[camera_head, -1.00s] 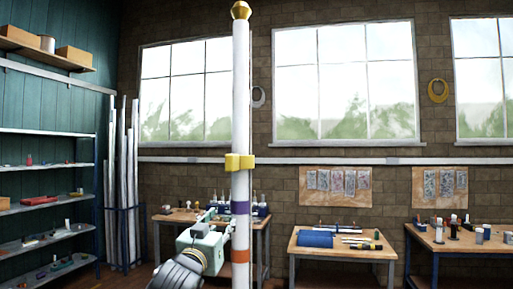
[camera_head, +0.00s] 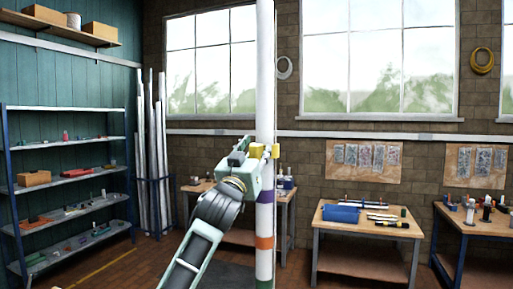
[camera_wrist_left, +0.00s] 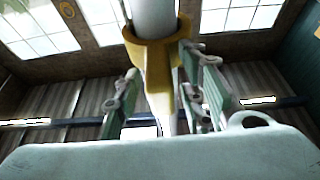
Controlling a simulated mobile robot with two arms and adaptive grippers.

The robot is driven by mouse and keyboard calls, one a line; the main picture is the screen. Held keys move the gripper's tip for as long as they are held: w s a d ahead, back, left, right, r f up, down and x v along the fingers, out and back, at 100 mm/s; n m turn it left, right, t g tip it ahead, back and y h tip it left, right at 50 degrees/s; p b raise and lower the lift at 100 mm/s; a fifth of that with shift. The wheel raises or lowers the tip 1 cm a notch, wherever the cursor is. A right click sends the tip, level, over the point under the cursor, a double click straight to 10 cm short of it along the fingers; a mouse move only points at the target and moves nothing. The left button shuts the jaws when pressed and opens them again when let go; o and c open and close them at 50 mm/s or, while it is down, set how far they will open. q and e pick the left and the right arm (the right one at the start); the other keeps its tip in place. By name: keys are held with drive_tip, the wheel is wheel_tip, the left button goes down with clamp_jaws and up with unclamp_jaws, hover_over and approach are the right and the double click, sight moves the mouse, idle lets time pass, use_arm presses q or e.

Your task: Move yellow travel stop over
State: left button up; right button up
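The yellow travel stop (camera_head: 257,150) is around the white mast (camera_head: 265,90), above the purple band (camera_head: 265,195) and the orange band (camera_head: 264,242). My left gripper (camera_head: 254,155) is at the height of the stop, to its left and partly in front of it. In the left wrist view the stop (camera_wrist_left: 155,52) shows as a yellow collar around the mast with a block pointing down the picture. The left gripper's fingers (camera_wrist_left: 160,97) stand on either side of this block, with gaps visible, so it looks open. My right gripper is not in view.
A workbench (camera_head: 340,217) with a blue bin (camera_head: 341,214) and tools stands behind right. Another bench (camera_head: 207,187) is behind the mast. A shelf rack (camera_head: 70,213) and upright white poles (camera_head: 153,165) stand left. Some floor shows clear at lower left.

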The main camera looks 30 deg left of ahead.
use_arm(q)
drive_tip(key=shift+s+a, duration=0.1)
drive_tip(key=shift+c, duration=0.7)
clamp_jaws()
